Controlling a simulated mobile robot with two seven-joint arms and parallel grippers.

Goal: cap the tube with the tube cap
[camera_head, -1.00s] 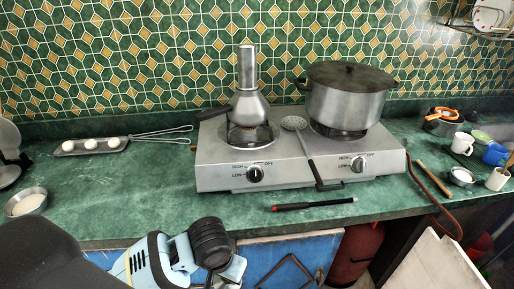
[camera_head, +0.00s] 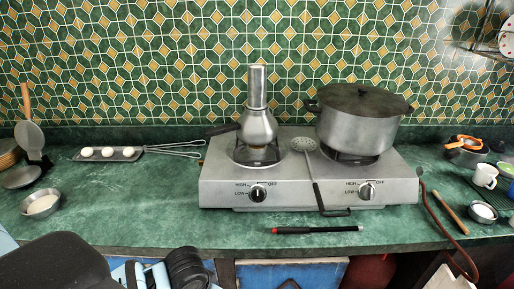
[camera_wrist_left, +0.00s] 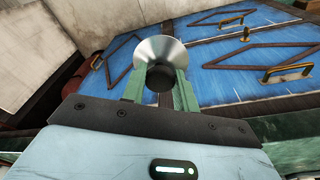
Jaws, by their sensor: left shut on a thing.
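The tube (camera_head: 257,88) is a plain metal cylinder standing upright on a rounded metal pot (camera_head: 258,127) on the left burner. In the left wrist view, my left gripper (camera_wrist_left: 161,85) is shut on a round, shiny metal piece with a dark middle (camera_wrist_left: 158,47), which looks like the tube cap. The cap is held in front of the blue cabinet doors, away from the tube. In the head view, only my left arm links show at the bottom left; its fingers and the cap are hidden or out of frame. My right gripper is in neither view.
A two-burner gas hotplate (camera_head: 304,197) stands on the green counter (camera_head: 130,210). A large lidded pot (camera_head: 358,125) is on the right burner, and a slotted ladle (camera_head: 316,180) leans across the front. A black and red stick (camera_head: 315,229) lies before it. Counter left of it is mostly clear.

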